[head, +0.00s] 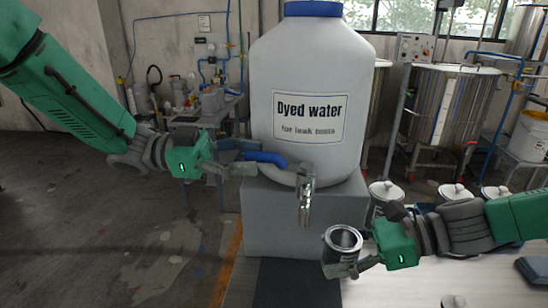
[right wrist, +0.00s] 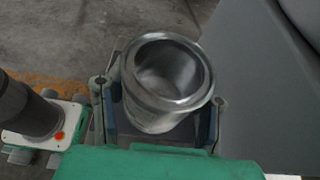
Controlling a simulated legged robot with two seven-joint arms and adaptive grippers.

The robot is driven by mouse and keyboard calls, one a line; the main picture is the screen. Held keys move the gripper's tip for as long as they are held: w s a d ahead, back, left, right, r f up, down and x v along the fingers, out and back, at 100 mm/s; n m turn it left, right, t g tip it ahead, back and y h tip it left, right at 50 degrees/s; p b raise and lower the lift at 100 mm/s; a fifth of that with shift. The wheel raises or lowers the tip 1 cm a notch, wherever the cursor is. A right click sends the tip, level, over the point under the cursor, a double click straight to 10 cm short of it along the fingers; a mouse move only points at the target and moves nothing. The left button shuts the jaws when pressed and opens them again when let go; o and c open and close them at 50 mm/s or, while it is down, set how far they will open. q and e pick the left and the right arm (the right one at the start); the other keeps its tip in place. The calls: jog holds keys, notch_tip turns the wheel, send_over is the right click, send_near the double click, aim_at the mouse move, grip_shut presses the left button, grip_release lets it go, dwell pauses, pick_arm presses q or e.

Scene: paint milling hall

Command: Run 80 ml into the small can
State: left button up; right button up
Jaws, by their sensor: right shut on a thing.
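A large white barrel (head: 316,70) labelled "Dyed water" stands on a grey block. Its metal tap (head: 305,195) points down at the front, and a blue lever (head: 265,157) sticks out to the left. My left gripper (head: 244,157) is open, its fingers above and below the lever's left end; I cannot tell whether they touch it. My right gripper (head: 342,268) is shut on the small metal can (head: 342,239). The can is upright, open at the top, below and right of the spout. In the right wrist view the can (right wrist: 168,80) shows a bare grey inside with no liquid visible.
The grey block (head: 290,222) carries the barrel. A dark mat (head: 290,285) lies below the tap on the pale table (head: 430,285). Several lidded pots (head: 455,192) stand behind my right arm. Steel vats (head: 450,105) are further back.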

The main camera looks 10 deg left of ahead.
aim_at(272, 158)
pick_arm(q)
jog(key=d, duration=0.4)
jog(key=shift+d, duration=0.3)
jog(key=shift+a, duration=0.5)
jog(key=shift+d, duration=0.15)
jog(key=c, duration=0.7)
jog(key=shift+d, duration=0.2)
grip_shut()
